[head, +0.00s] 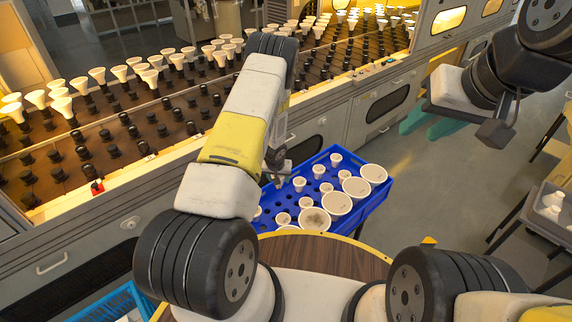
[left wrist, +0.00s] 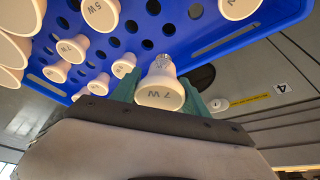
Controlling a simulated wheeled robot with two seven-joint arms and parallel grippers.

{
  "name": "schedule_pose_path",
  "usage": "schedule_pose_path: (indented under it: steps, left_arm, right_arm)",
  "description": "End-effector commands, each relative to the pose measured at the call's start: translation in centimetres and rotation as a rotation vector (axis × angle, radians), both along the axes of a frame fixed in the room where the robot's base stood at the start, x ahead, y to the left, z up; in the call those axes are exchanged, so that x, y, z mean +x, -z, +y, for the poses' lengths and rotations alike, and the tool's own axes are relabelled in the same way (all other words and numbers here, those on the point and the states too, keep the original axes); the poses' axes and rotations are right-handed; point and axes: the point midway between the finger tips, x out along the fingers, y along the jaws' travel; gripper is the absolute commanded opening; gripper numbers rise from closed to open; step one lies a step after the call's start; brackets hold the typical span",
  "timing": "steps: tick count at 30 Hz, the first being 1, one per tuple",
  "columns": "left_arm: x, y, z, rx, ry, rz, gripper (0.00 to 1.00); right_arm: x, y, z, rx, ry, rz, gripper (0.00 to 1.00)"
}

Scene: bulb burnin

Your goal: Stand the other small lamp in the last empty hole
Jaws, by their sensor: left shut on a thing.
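The blue tray (head: 376,204) is a perforated rack in the middle of the head view, with large and small white lamps standing in it; it also shows in the left wrist view (left wrist: 225,52). My left gripper (left wrist: 160,92) is shut on a small lamp (left wrist: 160,95) marked 7 W, held between its teal fingers beside the tray's holes. In the head view my own arm hides most of this gripper. My right gripper (head: 430,122) is open and empty over the floor, right of the tray.
A long burn-in bench (head: 130,160) with many sockets and white lamps runs behind the tray. A round wooden table (head: 330,255) is in front. A grey tray with white lamps (head: 553,203) stands far right. A blue crate (head: 108,305) is at lower left. Open floor lies right of the tray.

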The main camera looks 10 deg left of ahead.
Motion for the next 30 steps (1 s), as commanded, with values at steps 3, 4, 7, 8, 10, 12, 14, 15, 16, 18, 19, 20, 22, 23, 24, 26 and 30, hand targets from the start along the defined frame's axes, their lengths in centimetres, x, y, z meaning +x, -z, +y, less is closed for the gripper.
schedule_pose_path:
  steps: [3, 4, 7, 8, 10, 12, 14, 15, 16, 18, 19, 20, 22, 23, 24, 26, 30]
  left_arm:
    - [0.0, 2.7, 0.2, 0.004, 0.007, -0.001, 0.12]
    - [0.0, 3.1, 0.2, 0.003, 0.008, -0.001, 0.12]
    - [0.1, 4.0, 0.3, 0.005, 0.011, -0.004, 0.12]
    - [0.0, 4.2, 0.3, 0.005, 0.011, -0.004, 0.12]
    - [0.0, 4.8, 0.3, 0.005, 0.011, -0.003, 0.12]
    - [0.0, 5.4, 0.4, 0.006, 0.011, -0.003, 0.12]
    - [0.0, 6.1, 0.4, 0.006, 0.011, -0.003, 0.12]
    - [0.0, 6.5, 0.3, 0.005, 0.011, -0.003, 0.12]
    - [0.0, 6.8, 0.3, 0.005, 0.011, -0.003, 0.12]
    - [0.0, 7.4, 0.3, 0.004, 0.01, -0.004, 0.12]
    - [0.0, 7.6, 0.3, 0.004, 0.01, -0.004, 0.12]
    - [0.0, 7.9, 0.3, 0.004, 0.01, -0.003, 0.12]
    - [0.0, 8.2, 0.3, 0.004, 0.011, -0.004, 0.12]
    - [0.1, 8.3, 0.3, 0.004, 0.011, -0.005, 0.12]
    - [0.1, 8.4, 0.3, 0.004, 0.011, -0.005, 0.12]
    - [0.1, 8.6, 0.3, 0.004, 0.011, -0.005, 0.12]
    - [0.1, 8.6, 0.3, 0.003, 0.011, -0.005, 0.12]
  right_arm:
    - [0.0, 0.0, 0.0, 0.0, 0.0, 0.0, 0.36]
    - [0.0, 0.0, 0.0, 0.0, 0.0, 0.0, 0.36]
    - [0.0, 0.0, 0.0, 0.0, 0.0, 0.0, 0.36]
    - [0.0, 0.0, 0.0, 0.0, 0.0, 0.0, 0.36]
    - [0.0, 0.0, 0.0, 0.0, 0.0, 0.0, 0.36]
    - [0.0, 0.0, 0.0, 0.0, 0.0, 0.0, 0.36]
    - [0.0, 0.0, 0.0, 0.0, 0.0, 0.0, 0.36]
    - [0.0, 0.0, 0.0, 0.0, 0.0, 0.0, 0.36]
    - [0.0, 0.0, 0.0, 0.0, 0.0, 0.0, 0.36]
    - [0.0, 0.0, 0.0, 0.0, 0.0, 0.0, 0.36]
    - [0.0, 0.0, 0.0, 0.0, 0.0, 0.0, 0.36]
    - [0.0, 0.0, 0.0, 0.0, 0.0, 0.0, 0.36]
    - [0.0, 0.0, 0.0, 0.0, 0.0, 0.0, 0.36]
    - [0.0, 0.0, 0.0, 0.0, 0.0, 0.0, 0.36]
    - [0.0, 0.0, 0.0, 0.0, 0.0, 0.0, 0.36]
    - [0.0, 0.0, 0.0, 0.0, 0.0, 0.0, 0.36]
    - [0.0, 0.0, 0.0, 0.0, 0.0, 0.0, 0.36]
